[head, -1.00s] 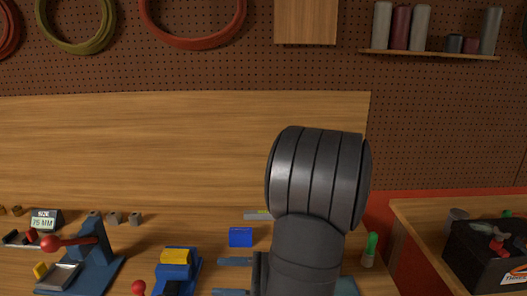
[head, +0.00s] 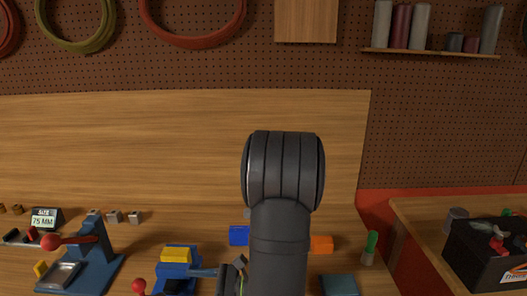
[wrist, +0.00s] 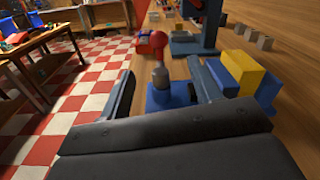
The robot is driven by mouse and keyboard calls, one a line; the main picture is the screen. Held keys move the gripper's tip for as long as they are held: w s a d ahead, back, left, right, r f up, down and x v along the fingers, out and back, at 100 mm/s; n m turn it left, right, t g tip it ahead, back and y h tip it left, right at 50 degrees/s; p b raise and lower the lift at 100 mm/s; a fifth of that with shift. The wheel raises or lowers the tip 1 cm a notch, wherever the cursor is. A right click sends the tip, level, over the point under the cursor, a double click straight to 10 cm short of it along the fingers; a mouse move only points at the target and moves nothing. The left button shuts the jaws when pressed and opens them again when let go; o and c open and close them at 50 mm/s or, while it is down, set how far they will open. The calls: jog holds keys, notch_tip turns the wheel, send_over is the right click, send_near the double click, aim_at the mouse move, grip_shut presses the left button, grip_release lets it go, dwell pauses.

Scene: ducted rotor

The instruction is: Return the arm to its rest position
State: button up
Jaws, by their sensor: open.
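My gripper (wrist: 160,88) is open and empty in the wrist view, with its two dark fingers spread apart. In the head view my arm stands upright right of centre. One finger points left close to the blue fixture with the yellow block (head: 176,256); the other finger is not clear there. In the wrist view this yellow block (wrist: 241,72) is just right of the right finger; I cannot tell whether they touch. A red-knobbed lever (wrist: 158,42) shows beyond the gap between the fingers.
A blue lever press (head: 92,245) stands at left. A blue block (head: 239,236), an orange block (head: 321,244), a teal pad (head: 339,285) and a green-topped bottle (head: 370,247) surround my arm. A black box (head: 487,255) sits on the right bench. Space above the bench is open.

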aim_at(141, 283)
jog(key=a, duration=0.9)
jog(key=w+a, duration=0.1)
jog(key=a, duration=0.3)
jog(key=shift+a+f, duration=0.15)
jog(key=shift+a, duration=0.25)
jog(key=shift+o, duration=0.4)
dwell(0.5)
